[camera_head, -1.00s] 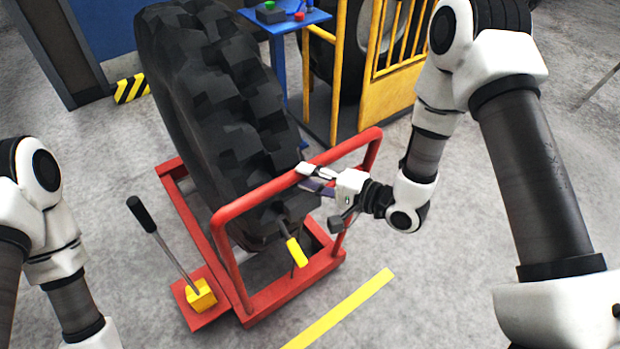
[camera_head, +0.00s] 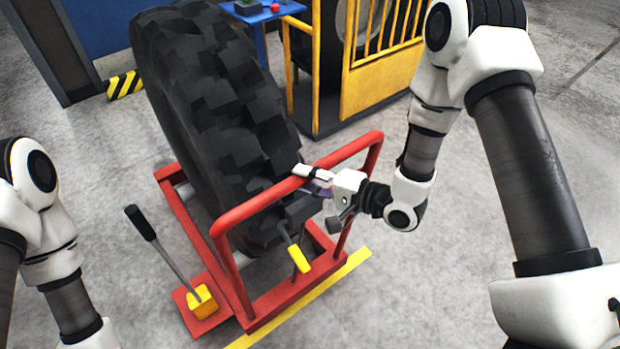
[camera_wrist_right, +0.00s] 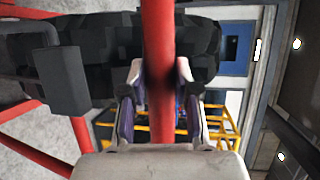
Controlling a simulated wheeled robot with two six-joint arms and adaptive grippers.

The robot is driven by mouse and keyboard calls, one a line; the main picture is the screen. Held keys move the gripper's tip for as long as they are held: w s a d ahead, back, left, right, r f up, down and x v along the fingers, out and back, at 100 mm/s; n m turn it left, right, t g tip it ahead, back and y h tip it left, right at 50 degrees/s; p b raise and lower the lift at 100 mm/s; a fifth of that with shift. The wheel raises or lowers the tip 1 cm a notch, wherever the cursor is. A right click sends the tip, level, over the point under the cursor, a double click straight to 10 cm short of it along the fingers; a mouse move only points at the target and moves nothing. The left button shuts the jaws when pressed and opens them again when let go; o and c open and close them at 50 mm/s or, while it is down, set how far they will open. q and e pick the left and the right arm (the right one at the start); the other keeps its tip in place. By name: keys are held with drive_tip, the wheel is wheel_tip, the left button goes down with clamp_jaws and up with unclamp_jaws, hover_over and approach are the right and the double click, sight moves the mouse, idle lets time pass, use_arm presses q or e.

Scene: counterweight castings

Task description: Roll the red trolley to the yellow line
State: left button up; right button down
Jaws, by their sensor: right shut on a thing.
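The red trolley (camera_head: 282,303) carries a big black tyre (camera_head: 205,100) standing upright on its frame. My right gripper (camera_head: 314,178) is shut on the trolley's red handle bar (camera_head: 262,196), right of its middle. In the right wrist view the red bar (camera_wrist_right: 159,60) runs between the two fingers (camera_wrist_right: 158,95). The yellow line (camera_head: 350,268) lies on the floor along the trolley's near edge, and the trolley's front bar is close beside it or just reaching it. My left arm shows at the left edge, but its gripper is out of view.
A black-handled lever (camera_head: 160,242) rises from a yellow block (camera_head: 202,302) at the trolley's left corner. A yellow-handled tool (camera_head: 298,258) hangs by the tyre. Behind stand a yellow cage (camera_head: 385,75) and a blue table (camera_head: 262,18). Grey floor is clear at right.

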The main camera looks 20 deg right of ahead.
drive_tip(key=shift+w+f, duration=0.1)
drive_tip(key=shift+w, duration=0.35)
drive_tip(key=c, duration=1.2)
unclamp_jaws()
drive_tip(key=shift+w+a, duration=0.1)
drive_tip(key=o, duration=0.4)
drive_tip(key=shift+w+a, duration=0.1)
drive_tip(key=shift+w, duration=0.1)
drive_tip(key=shift+c, duration=0.2)
drive_tip(key=shift+w+f, duration=0.15)
drive_tip(key=shift+w, duration=0.05)
drive_tip(key=shift+s, duration=0.35)
drive_tip(key=v, duration=1.1)
drive_tip(key=shift+d+r, duration=0.2)
drive_tip(key=shift+d, duration=0.1)
drive_tip(key=shift+s+f, duration=0.1)
